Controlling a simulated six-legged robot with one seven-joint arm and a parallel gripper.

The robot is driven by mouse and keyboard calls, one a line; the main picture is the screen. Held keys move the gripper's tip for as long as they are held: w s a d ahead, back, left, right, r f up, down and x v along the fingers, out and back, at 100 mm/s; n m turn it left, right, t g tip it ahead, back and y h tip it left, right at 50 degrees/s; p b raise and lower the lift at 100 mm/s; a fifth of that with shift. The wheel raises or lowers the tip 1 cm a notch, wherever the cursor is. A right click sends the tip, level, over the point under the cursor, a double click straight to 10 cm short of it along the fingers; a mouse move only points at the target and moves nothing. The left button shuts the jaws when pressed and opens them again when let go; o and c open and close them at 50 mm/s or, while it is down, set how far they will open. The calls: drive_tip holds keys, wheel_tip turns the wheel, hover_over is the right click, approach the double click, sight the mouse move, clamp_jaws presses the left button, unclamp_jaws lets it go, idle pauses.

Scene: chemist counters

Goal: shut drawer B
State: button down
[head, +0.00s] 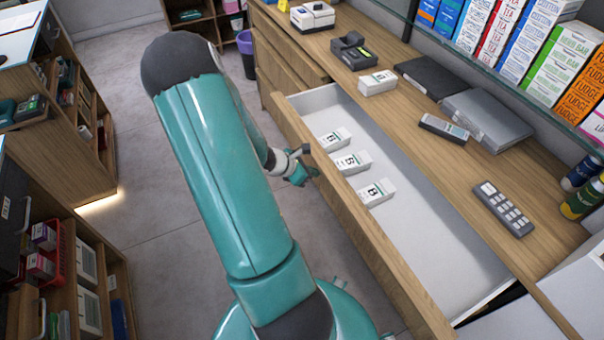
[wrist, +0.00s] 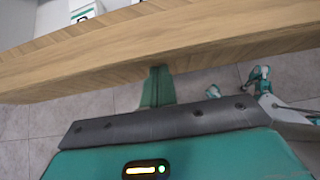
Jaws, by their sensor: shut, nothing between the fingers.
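Drawer B (head: 415,255) stands pulled out from the wooden counter, with its pale inside open to view. Three white boxes marked B lie in it: a far one (head: 334,140), a middle one (head: 352,162) and a near one (head: 376,193). My gripper (head: 312,173) is shut and empty, on the outer side of the drawer's wooden front. In the wrist view the shut fingers (wrist: 158,84) reach to the wooden front (wrist: 215,38); I cannot tell if they touch it. A drawer handle does not show.
The countertop (head: 420,85) holds a white box (head: 377,82), a grey laptop-like slab (head: 487,120), a card reader (head: 444,128) and a remote-like keypad (head: 502,208). Shelves with goods (head: 75,265) stand at left. The grey floor (head: 150,230) between is clear.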

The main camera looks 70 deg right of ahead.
drive_tip(key=shift+s+d, duration=0.1)
drive_tip(key=shift+s, duration=0.05)
drive_tip(key=s+d, duration=0.4)
drive_tip(key=d, duration=0.1)
drive_tip(key=s+d, duration=0.5)
drive_tip(key=d, duration=0.1)
drive_tip(key=s+d, duration=0.5)
drive_tip(key=shift+s+d, duration=0.2)
drive_tip(key=shift+s+d+r, duration=0.15)
drive_tip(key=shift+s+d, duration=0.05)
drive_tip(key=shift+s, duration=0.05)
drive_tip(key=shift+s, duration=0.2)
drive_tip(key=shift+w+a, duration=0.15)
drive_tip(key=shift+w, duration=0.25)
drive_tip(key=w+a, duration=0.3)
drive_tip(key=shift+w+a+r, duration=0.15)
drive_tip(key=shift+a+r, duration=0.05)
drive_tip(key=shift+r, duration=0.05)
drive_tip(key=v, duration=0.9)
drive_tip(key=shift+w+a, duration=0.1)
drive_tip(key=shift+w, duration=0.15)
